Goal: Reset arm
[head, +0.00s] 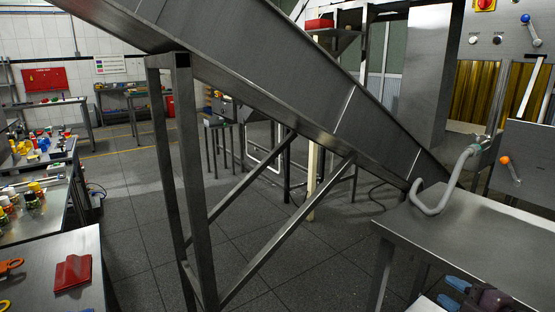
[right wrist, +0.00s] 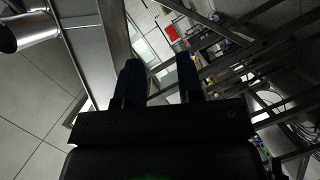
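My right gripper (head: 453,293) shows at the bottom right of the head view, with blue fingertips pointing left, close to the front of a metal table. In the right wrist view its two dark fingers (right wrist: 160,80) are spread apart with nothing between them. My left gripper is not in the head view.
A large sloping metal chute (head: 270,75) on legs crosses the middle. A steel table (head: 480,235) with a bent grey hose (head: 432,208) stands at right. At left, a bench holds a red folded item (head: 73,272).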

